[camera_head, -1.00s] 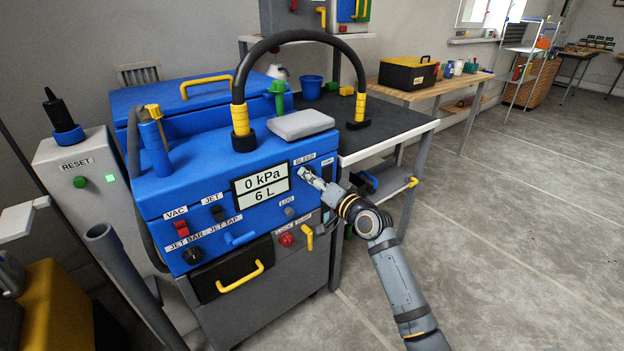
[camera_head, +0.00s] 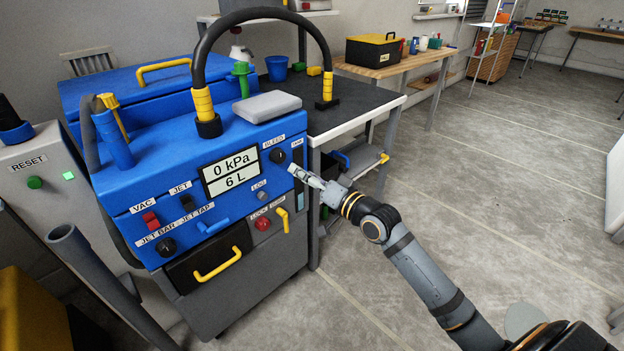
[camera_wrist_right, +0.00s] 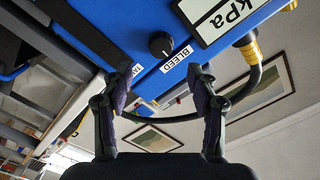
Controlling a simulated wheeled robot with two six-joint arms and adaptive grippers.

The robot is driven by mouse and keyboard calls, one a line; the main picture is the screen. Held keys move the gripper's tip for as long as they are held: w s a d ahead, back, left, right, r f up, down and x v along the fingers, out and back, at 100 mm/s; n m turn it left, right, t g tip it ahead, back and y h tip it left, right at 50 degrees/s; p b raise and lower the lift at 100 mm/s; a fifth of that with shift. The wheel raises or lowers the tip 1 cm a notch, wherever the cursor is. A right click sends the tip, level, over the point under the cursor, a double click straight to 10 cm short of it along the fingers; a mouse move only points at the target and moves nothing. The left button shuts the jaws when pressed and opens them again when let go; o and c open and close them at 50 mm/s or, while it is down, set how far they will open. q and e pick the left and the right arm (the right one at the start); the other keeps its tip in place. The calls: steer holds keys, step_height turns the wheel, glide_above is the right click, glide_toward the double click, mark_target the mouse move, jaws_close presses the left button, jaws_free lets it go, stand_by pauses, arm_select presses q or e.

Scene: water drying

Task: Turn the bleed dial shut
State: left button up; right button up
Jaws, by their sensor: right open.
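The bleed dial (camera_head: 277,156) is a small round black knob under the BLEED label, on the blue machine's front, right of the display. My right gripper (camera_head: 297,172) is just in front of it, to its lower right, and apart from it. In the right wrist view the dial (camera_wrist_right: 160,45) shows whole, with a small light mark on its face. There the two fingers of the right gripper (camera_wrist_right: 160,76) are spread with nothing between them, and the dial lies beyond the tips. My left gripper is not in view.
The display (camera_head: 231,173) reads 0 kPa and 6 L. A red knob (camera_head: 263,224), a yellow lever (camera_head: 283,219) and a grey LOG button (camera_head: 263,195) are below the dial. A black-topped table (camera_head: 355,103) stands at the right. The floor at the right is mostly clear.

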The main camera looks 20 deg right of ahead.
steer(key=shift+v, duration=1.45)
